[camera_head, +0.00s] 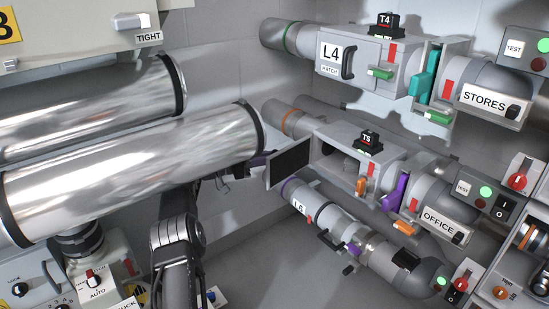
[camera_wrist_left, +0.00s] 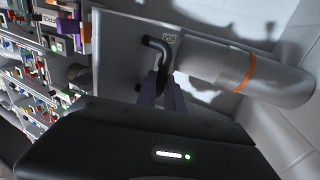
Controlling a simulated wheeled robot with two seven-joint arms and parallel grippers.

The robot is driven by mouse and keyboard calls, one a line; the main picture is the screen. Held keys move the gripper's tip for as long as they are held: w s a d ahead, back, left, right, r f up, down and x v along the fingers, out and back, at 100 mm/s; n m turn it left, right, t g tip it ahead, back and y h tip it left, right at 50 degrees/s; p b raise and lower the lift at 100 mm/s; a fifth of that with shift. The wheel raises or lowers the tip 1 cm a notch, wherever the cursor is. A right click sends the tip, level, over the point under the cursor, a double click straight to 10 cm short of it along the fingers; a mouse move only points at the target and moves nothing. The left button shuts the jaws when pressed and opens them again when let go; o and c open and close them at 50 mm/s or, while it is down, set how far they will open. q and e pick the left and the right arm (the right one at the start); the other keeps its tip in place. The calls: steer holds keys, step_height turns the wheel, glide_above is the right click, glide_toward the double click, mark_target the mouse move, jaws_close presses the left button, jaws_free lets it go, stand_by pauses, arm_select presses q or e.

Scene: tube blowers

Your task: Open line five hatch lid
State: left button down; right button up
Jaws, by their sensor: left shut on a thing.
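The line five hatch lid (camera_head: 290,163) stands swung out to the left of the grey T5 housing (camera_head: 335,140), its dark inner face towards the head camera. The hatch opening (camera_head: 327,150) shows beside it. My left gripper (camera_head: 262,158) is at the lid's far left side, partly hidden behind it. In the left wrist view, the lid's grey outer face (camera_wrist_left: 115,65) carries a black bar handle (camera_wrist_left: 158,47). The left gripper's fingers (camera_wrist_left: 164,88) are shut on this handle. My right gripper is in neither view.
The closed L4 hatch (camera_head: 330,58) with its own handle is above. The L6 pipe (camera_head: 310,210) runs just below the lid. Large shiny cylinders (camera_head: 130,165) fill the left side. A pipe with an orange ring (camera_wrist_left: 245,72) passes beside the lid.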

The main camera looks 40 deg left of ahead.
arm_select(q)
steer(key=c, duration=1.5)
jaws_free()
steer(key=shift+o, duration=0.2)
steer(key=v, duration=0.7)
steer(key=shift+s+a+p, duration=0.25)
steer(key=shift+s+p, duration=0.05)
steer(key=shift+p, duration=0.05)
steer(key=shift+s+f, duration=0.1)
